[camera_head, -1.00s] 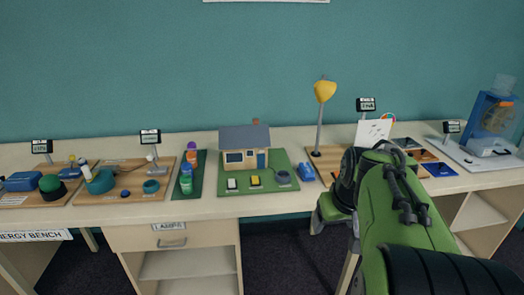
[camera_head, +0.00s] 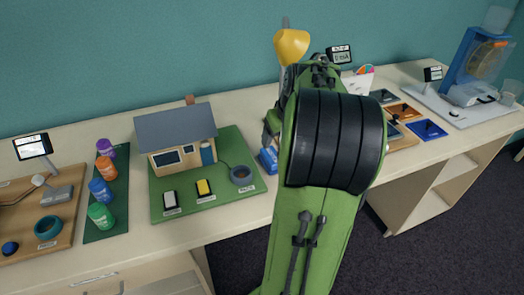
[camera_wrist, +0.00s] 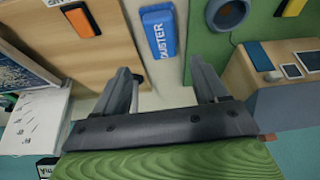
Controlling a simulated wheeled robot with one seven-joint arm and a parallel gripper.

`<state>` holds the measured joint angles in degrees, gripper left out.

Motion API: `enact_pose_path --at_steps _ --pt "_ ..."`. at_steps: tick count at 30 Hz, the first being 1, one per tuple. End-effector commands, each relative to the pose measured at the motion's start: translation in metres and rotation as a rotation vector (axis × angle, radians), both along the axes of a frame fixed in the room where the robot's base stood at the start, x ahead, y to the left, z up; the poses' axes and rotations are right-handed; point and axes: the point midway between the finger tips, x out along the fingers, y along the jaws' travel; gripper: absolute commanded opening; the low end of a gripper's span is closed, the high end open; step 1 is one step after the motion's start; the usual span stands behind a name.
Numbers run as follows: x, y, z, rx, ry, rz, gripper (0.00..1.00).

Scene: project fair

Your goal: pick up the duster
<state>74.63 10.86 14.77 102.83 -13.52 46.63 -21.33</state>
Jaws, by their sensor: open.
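In the head view only part of the duster (camera_head: 267,160) shows, beside my green arm, right of the model house's mat. My gripper (camera_wrist: 162,76) is open and empty in the wrist view. The duster is just beyond its fingertips, roughly in line with the gap between them and apart from both. In the head view my arm hides most of the gripper.
The green mat (camera_head: 240,208) with the model house (camera_head: 183,145) borders the duster on one side. A wooden board (camera_wrist: 112,52) lies on its other side. Several coloured tiles (camera_head: 428,129) lie to the right.

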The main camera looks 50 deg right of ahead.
Motion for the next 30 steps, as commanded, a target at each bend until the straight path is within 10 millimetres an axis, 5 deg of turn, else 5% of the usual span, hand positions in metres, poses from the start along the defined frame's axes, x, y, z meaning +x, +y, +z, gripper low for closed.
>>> enact_pose_path --at_steps 6,18,26,30 --pt "0.016 -0.007 -0.049 0.004 0.001 0.002 0.72" --pt "0.039 -0.017 -0.104 0.004 0.002 0.002 0.72" --pt "0.041 -0.018 -0.106 0.001 0.001 0.001 0.72" --pt "0.041 -0.018 -0.106 0.001 0.002 0.001 0.52"
